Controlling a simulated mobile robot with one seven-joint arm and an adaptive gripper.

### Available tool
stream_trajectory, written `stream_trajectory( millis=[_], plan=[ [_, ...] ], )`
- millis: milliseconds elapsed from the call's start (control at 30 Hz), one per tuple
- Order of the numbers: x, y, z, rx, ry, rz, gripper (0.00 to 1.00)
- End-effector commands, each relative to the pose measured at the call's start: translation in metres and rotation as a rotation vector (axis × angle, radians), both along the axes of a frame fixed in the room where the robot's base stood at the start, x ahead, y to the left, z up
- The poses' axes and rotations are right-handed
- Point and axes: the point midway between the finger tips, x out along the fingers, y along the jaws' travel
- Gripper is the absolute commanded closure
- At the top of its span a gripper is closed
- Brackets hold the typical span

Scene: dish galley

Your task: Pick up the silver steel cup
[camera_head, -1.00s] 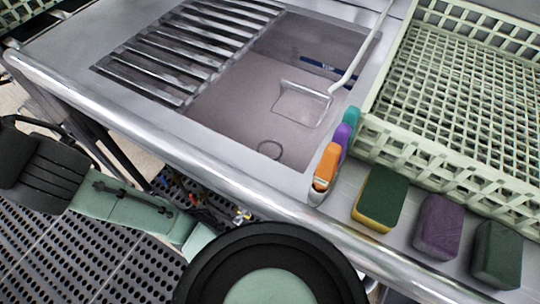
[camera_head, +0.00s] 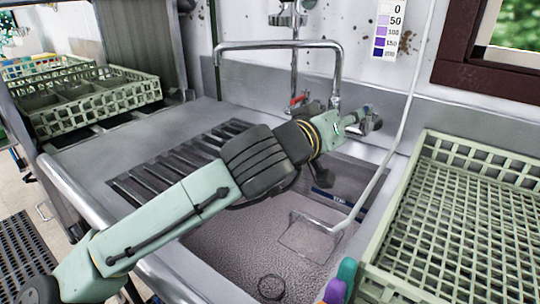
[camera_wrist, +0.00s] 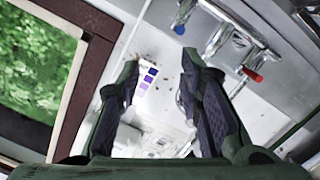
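I cannot pick out the silver steel cup with certainty in either view. A small round ring-like item (camera_head: 271,287) shows on the floor of the steel sink (camera_head: 225,245) in the head view; I cannot tell whether it is a cup or a drain. My gripper (camera_head: 362,118) is raised over the back of the sink near the tap. In the wrist view my gripper (camera_wrist: 160,64) has its two dark fingers spread apart, with nothing held between them. The wrist camera looks towards the wall and window.
A tap (camera_head: 280,46) arches behind the sink. A pale green rack (camera_head: 425,150) stands at the right, another rack (camera_head: 90,110) at the left. A squarish item with a raised wire edge (camera_head: 308,237) is in the sink. A white hose (camera_head: 412,95) hangs at right.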

Motion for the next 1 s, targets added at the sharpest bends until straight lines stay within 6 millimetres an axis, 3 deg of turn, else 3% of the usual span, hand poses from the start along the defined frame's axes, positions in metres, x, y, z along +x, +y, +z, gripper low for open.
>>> stream_trajectory(
  millis=[33, 100, 200, 300, 400, 533, 800, 1000],
  plan=[
    [0.005, 0.000, -0.057, 0.060, 0.212, 0.036, 0.67],
    [-0.001, 0.014, -0.134, 0.124, 0.508, 0.116, 0.67],
    [-0.030, 0.052, -0.223, 0.209, 0.874, 0.277, 0.67],
    [-0.067, 0.092, -0.277, 0.273, 1.146, 0.444, 0.67],
    [-0.097, 0.121, -0.305, 0.311, 1.320, 0.570, 0.67],
    [-0.116, 0.136, -0.321, 0.333, 1.416, 0.642, 0.67],
    [-0.115, 0.135, -0.362, 0.333, 1.422, 0.645, 0.67],
    [-0.113, 0.136, -0.376, 0.333, 1.420, 0.644, 0.67]
  ],
)
